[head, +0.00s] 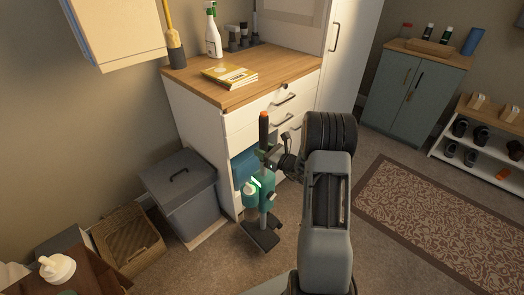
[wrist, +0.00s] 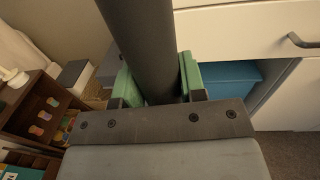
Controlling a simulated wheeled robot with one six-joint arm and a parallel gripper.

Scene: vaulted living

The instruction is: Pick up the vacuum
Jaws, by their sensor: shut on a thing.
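The vacuum (head: 266,199) is a teal upright stick cleaner with a dark handle, an orange top and a flat dark floor head. It stands roughly upright in front of the white cabinet in the head view. My gripper (head: 271,156) is at the vacuum's upper part, below the orange top. In the wrist view, the green-padded fingers of my gripper (wrist: 160,82) are shut on both sides of the vacuum's thick dark handle (wrist: 143,35). I cannot tell whether the floor head touches the carpet.
The white cabinet (head: 197,118) with a wooden top stands right behind the vacuum, with a blue bin (head: 243,166) in its open bay. A lidded grey bin (head: 180,190) and a wicker basket (head: 128,243) are at left. Carpet is open toward the patterned rug (head: 440,225).

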